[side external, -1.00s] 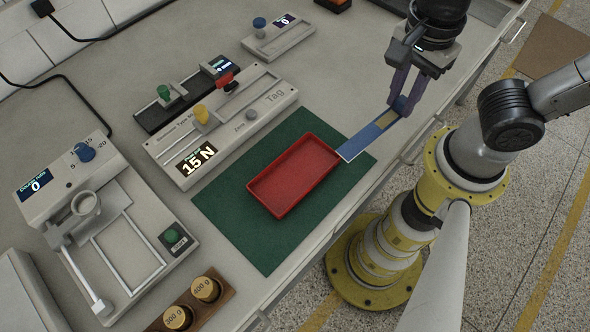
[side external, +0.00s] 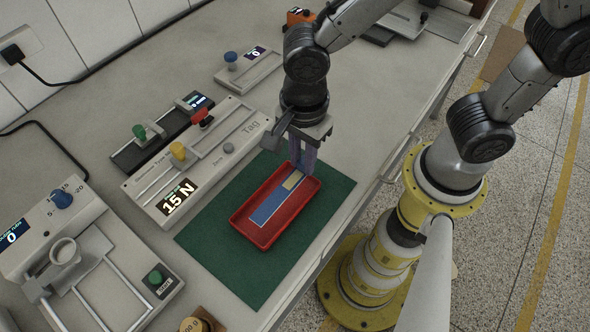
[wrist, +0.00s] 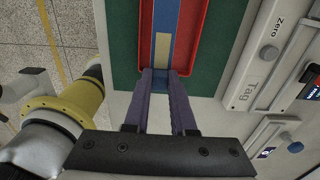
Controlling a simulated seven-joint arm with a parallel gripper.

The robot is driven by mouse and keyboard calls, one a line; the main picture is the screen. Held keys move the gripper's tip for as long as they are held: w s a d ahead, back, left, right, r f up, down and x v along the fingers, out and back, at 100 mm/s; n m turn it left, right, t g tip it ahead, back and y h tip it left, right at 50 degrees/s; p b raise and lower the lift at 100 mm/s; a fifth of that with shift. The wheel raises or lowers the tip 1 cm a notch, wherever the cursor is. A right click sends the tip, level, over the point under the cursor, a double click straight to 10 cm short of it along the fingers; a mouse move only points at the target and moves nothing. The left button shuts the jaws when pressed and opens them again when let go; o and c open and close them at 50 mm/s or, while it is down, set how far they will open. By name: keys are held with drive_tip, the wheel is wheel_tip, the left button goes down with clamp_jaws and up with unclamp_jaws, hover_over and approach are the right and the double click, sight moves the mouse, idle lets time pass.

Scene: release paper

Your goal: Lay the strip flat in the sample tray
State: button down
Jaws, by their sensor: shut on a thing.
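The strip (side external: 265,210) is blue with a pale edge and a tan patch near its held end. In the side view it lies lengthwise within the outline of the red sample tray (side external: 243,229). My gripper (side external: 302,168) is over the tray's far end, fingers pointing down and shut on the strip's end by the tan patch. The wrist view shows the strip (wrist: 164,18) running between the tray's long walls (wrist: 198,35), with my gripper (wrist: 164,74) at its near end. I cannot tell whether the strip touches the tray floor.
The tray sits on a green mat (side external: 215,255). A grey tester reading 15 N (side external: 178,196) stands left of the mat. A device with a small cup (side external: 65,252) is at the lower left. The bench edge runs along the right. Bare bench shows beyond the mat.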

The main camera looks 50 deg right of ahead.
sight(295, 174)
drive_tip(key=shift+w+a+f, duration=0.25)
drive_tip(key=shift+w+f, duration=0.1)
drive_tip(key=shift+f, duration=0.15)
drive_tip(key=shift+w+a+f, duration=0.1)
drive_tip(key=shift+f, duration=0.8)
drive_tip(key=shift+w+a+f, duration=0.1)
drive_tip(key=shift+f, duration=0.75)
drive_tip(key=shift+f, duration=0.1)
drive_tip(key=c, duration=0.7)
unclamp_jaws()
drive_tip(key=shift+c, duration=0.2)
